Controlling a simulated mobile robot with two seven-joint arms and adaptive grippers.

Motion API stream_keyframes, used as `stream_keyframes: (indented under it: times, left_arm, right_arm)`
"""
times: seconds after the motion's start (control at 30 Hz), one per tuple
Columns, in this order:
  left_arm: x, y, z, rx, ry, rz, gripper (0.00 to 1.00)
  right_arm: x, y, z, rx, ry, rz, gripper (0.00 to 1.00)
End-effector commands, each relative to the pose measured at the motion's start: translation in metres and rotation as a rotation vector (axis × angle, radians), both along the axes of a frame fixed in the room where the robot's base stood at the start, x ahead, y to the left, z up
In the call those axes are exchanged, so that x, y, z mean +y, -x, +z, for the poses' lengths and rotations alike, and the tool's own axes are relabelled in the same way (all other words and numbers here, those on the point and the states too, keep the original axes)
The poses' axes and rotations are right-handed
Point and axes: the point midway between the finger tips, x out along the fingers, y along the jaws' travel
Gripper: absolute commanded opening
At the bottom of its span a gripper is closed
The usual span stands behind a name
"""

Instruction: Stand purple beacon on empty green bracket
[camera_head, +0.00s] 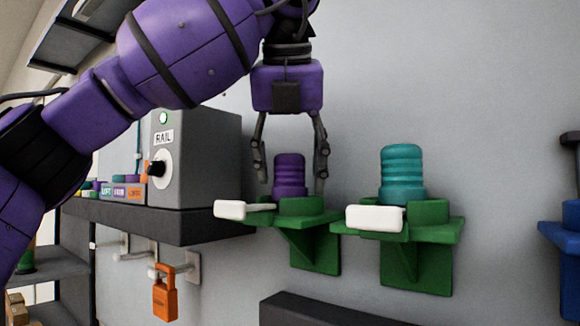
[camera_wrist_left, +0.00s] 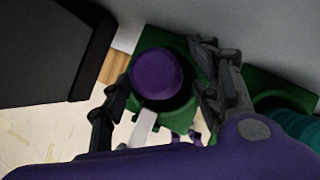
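The purple beacon (camera_head: 289,174) stands upright in the left green bracket (camera_head: 315,245) on the wall. In the left wrist view the round purple top of the beacon (camera_wrist_left: 157,73) sits inside the dark ring of that green bracket (camera_wrist_left: 152,40). My left gripper (camera_head: 292,175) points down over it, fingers spread on both sides of the beacon with a visible gap on the left. The left wrist view also shows the fingers apart. My right gripper is not in view.
A teal ribbed beacon (camera_head: 402,175) stands in the neighbouring green bracket (camera_head: 430,265). White tabs (camera_head: 375,218) stick out in front of the brackets. A grey RAIL box (camera_head: 200,160) stands on a dark shelf (camera_head: 150,218) to the left; an orange padlock (camera_head: 165,297) hangs below. A blue bracket (camera_head: 562,235) is at right.

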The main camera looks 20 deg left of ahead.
Motion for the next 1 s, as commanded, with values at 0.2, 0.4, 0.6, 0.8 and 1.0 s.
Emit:
stream_keyframes:
  times: [0.2,0.4,0.6,0.8,1.0]
  left_arm:
    - [0.000,0.000,0.000,0.000,0.000,0.000,0.61]
    - [-0.001,0.003,0.006,-0.001,-0.001,0.001,0.61]
    - [-0.006,0.021,0.035,-0.005,0.000,-0.001,0.61]
    - [-0.011,0.042,0.068,-0.004,-0.001,0.000,0.61]
    - [-0.014,0.056,0.091,-0.001,-0.001,0.001,0.61]
  right_arm:
    - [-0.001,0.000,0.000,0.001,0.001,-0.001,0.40]
    - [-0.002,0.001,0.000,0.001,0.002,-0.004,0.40]
    - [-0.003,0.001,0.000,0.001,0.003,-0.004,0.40]
    - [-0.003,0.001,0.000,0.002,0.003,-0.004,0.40]
    - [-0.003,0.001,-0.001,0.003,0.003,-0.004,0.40]
